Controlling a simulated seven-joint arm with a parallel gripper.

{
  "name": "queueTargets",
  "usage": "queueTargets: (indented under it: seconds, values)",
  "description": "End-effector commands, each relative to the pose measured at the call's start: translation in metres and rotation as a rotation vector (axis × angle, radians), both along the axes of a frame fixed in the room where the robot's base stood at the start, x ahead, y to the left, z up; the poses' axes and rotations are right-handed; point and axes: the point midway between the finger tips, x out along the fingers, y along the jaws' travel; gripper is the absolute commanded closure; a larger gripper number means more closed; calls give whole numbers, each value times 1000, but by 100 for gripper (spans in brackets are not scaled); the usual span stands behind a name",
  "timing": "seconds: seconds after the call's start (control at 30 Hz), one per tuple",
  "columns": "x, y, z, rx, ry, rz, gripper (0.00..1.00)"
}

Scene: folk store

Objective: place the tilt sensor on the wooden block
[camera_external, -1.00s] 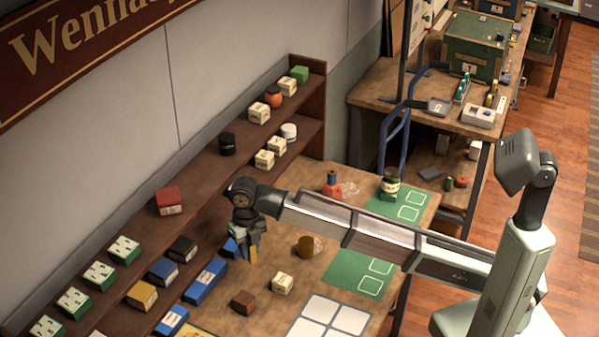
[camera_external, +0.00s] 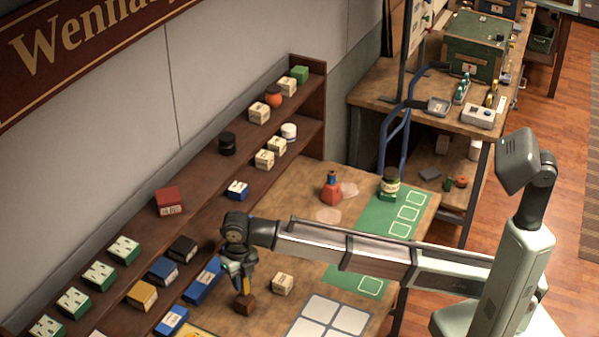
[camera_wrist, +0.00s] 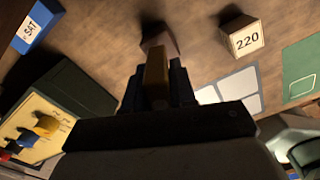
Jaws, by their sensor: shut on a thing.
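My gripper (camera_external: 243,272) is shut on a small yellow-brown piece, which I take to be the tilt sensor (camera_external: 245,286); it also shows between the fingers in the wrist view (camera_wrist: 157,75). The dark brown cube, which I take to be the wooden block (camera_external: 244,305), sits on the table directly below the piece. In the wrist view the block (camera_wrist: 158,38) is just beyond the fingertips and partly hidden by the held piece. I cannot tell whether the piece touches the block's top.
A cream block marked 220 (camera_external: 282,284) stands right of the wooden block. A white four-square grid (camera_external: 331,317) lies to its right. A yellow panel (camera_wrist: 35,130) shows at left in the wrist view.

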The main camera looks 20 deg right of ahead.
Motion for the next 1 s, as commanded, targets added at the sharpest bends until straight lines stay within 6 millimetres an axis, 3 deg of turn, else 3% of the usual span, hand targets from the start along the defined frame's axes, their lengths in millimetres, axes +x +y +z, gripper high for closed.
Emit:
queueTargets:
  seconds: [0.27, 0.67, 0.7, 0.93, 1.0]
  values:
    - [0, -1, -32, -1, 1, 0, 100]
    - [0, 0, -35, -1, 1, 0, 100]
    - [0, 0, -35, -1, 1, 0, 73]
    - [0, 0, -35, -1, 1, 0, 51]
    - [0, 0, -35, -1, 1, 0, 49]
